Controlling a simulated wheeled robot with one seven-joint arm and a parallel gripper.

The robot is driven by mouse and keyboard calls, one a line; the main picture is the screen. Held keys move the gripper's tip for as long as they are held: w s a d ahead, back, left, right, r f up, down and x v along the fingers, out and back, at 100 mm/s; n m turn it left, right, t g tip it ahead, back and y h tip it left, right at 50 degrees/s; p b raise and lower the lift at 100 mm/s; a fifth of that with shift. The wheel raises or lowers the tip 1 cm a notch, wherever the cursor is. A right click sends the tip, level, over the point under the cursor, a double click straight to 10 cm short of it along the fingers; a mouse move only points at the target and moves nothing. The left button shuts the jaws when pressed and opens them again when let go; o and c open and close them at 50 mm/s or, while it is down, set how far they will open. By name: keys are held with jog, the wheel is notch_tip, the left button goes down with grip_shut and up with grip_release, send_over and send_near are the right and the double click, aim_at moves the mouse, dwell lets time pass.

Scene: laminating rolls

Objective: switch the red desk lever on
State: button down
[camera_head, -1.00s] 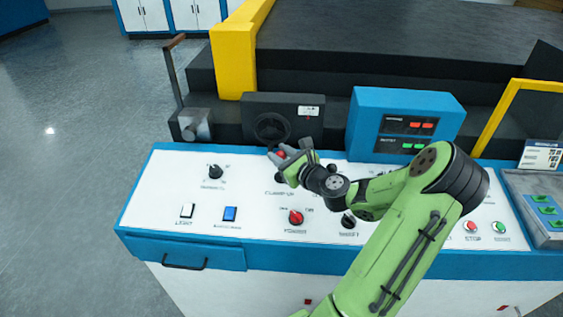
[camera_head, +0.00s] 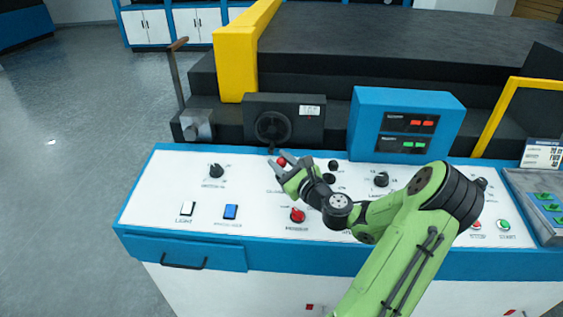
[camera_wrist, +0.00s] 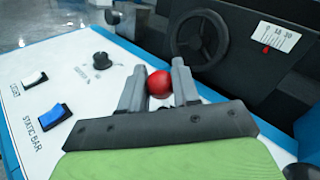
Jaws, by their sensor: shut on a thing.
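The red desk lever shows as a round red ball knob (camera_head: 282,161) at the back of the white control panel, left of the panel's middle. In the wrist view the red ball (camera_wrist: 159,84) sits between the two grey fingers. My gripper (camera_head: 278,166) is shut on this ball from the front right. The lever's stem and base are hidden behind my gripper, so its exact tilt cannot be told.
A red rotary knob (camera_head: 297,215) sits in front of my gripper. A black knob (camera_head: 216,171), a white switch (camera_head: 187,208) and a blue switch (camera_head: 230,211) lie to the left. A black box with a handwheel (camera_head: 284,120) and a blue display box (camera_head: 404,122) stand behind.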

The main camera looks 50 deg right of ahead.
jog(key=shift+a, duration=0.1)
jog(key=c, duration=0.9)
grip_release()
jog(key=shift+s+a+r, duration=0.1)
jog(key=shift+s, duration=0.25)
jog(key=s+a+b, duration=0.2)
jog(key=s+b, duration=0.2)
jog(key=s, duration=1.1)
jog(key=shift+a+b, duration=0.4)
